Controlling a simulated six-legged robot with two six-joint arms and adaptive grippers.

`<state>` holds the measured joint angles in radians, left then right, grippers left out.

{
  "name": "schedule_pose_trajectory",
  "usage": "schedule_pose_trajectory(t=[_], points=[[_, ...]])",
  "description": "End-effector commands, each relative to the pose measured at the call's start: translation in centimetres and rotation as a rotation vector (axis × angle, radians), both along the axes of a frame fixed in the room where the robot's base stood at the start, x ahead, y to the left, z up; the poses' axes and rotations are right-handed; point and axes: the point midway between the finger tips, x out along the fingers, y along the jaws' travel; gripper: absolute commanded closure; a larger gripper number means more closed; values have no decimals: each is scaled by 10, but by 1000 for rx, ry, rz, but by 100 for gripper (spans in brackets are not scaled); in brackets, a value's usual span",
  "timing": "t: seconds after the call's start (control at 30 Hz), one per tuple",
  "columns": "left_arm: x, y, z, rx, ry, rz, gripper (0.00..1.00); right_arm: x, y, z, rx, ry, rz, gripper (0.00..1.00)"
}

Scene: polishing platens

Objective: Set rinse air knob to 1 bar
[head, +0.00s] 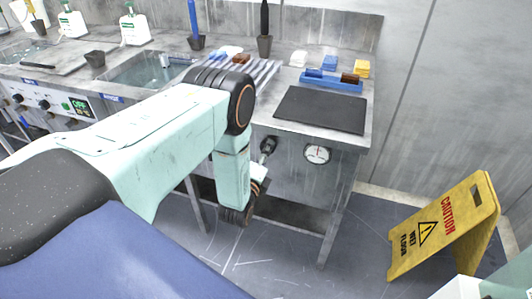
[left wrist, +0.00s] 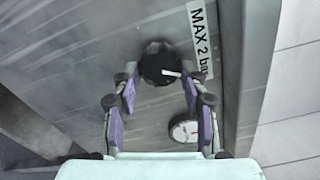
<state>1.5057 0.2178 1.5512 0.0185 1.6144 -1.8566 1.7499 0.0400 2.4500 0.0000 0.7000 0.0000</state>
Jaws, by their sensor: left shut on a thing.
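The rinse air knob (left wrist: 157,62) is black and round with a white pointer mark, on the grey metal front panel in the left wrist view. My left gripper (left wrist: 160,82) is shut on the knob, one finger on each side of it. In the head view the knob (head: 268,146) shows partly beside my left wrist, on the front of the sink bench. A round white pressure gauge (head: 317,154) sits to its right; the gauge (left wrist: 185,130) is seen at a slant in the left wrist view, its reading unclear. My right gripper is not in view.
A label reading "MAX 2 bar" (left wrist: 201,40) is beside the knob. A dark mat (head: 320,110) and a blue tray (head: 333,82) lie on the bench (head: 362,140) above. A yellow wet-floor sign (head: 445,228) stands on the floor at right.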

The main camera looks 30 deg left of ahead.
Motion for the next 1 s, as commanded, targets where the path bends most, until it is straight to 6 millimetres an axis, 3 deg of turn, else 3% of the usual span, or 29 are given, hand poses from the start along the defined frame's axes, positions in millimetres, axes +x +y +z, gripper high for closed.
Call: schedule_pose_trajectory(t=[0.13, 0.17, 0.4, 0.77, 1.0], points=[[0, 0, -1, -1, 1, 0, 88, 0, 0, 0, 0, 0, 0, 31], [0, 0, -1, -1, 2, 1, 55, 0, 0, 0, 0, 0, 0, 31], [0, 0, 0, -1, 1, 0, 35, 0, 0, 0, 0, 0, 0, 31], [-2, 0, 0, -2, 0, 0, 33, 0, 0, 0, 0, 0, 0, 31], [-37, -9, -1, -3, 6, 0, 33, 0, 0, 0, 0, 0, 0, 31]])
